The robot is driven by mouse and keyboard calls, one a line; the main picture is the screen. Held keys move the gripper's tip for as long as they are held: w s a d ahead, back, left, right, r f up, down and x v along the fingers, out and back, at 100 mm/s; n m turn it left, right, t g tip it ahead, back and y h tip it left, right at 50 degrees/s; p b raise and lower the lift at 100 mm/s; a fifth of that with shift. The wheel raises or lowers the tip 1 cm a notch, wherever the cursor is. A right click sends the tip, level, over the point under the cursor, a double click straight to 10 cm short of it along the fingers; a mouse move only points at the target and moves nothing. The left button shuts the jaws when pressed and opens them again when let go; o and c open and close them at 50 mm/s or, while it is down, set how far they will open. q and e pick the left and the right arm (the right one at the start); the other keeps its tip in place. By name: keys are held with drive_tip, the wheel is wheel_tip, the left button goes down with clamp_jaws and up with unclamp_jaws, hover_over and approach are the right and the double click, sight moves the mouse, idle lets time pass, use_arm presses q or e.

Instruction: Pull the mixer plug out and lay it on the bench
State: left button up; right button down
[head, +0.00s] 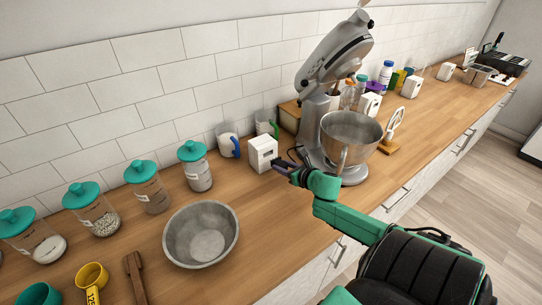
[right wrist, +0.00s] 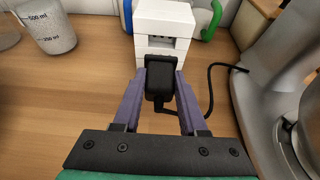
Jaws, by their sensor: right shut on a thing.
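The black mixer plug (right wrist: 160,80) is between the two purple fingers of my right gripper (right wrist: 160,82), which is shut on it. The plug is up against the front of a white socket box (right wrist: 165,28); I cannot tell how far its pins are in. The white socket box also stands on the bench in the head view (head: 263,152), with my right gripper (head: 283,168) at its front. A black cord (right wrist: 212,82) runs from the plug to the right towards the mixer (head: 322,110). The wooden bench (head: 265,215) carries them. My left gripper is not in view.
A metal bowl (head: 200,234) stands on the bench left of my right gripper. Teal-lidded jars (head: 195,168) line the wall. Measuring jugs (head: 228,140) stand behind the socket box. The mixer with its steel bowl (head: 350,132) is close on the right. Bench between metal bowl and gripper is clear.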

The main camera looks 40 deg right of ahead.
drive_tip(key=shift+s, duration=0.25)
drive_tip(key=shift+s+a+p, duration=0.1)
drive_tip(key=shift+s+p, duration=0.45)
drive_tip(key=shift+s, duration=1)
